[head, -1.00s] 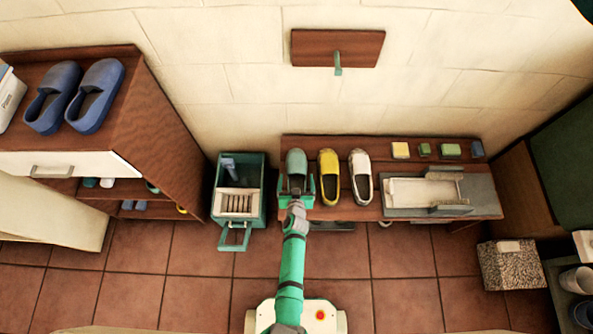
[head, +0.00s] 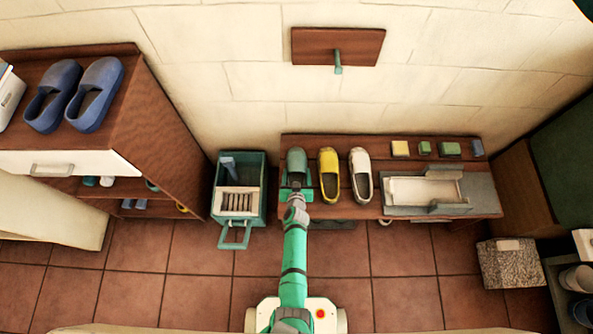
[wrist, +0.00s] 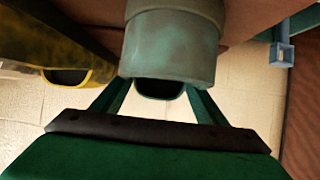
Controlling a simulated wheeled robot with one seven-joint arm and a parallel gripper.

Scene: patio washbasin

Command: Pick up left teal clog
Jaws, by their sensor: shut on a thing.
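The teal clog (head: 296,162) is at the left end of the brown bench, the leftmost of three shoes in a row. My gripper (head: 296,186) is at the clog's near end, and its green fingers are partly hidden by my wrist in the head view. In the wrist view, the teal clog (wrist: 172,48) sits between my two green fingers, which are shut on it. I cannot tell whether the clog is clear of the bench.
A yellow clog (head: 329,176) stands close to the right, then a white one (head: 361,176). A teal bin (head: 257,205) is left of the bench (head: 390,145). A grey basin (head: 480,190) and several small blocks are farther right. Blue clogs (head: 95,95) sit on the left cabinet.

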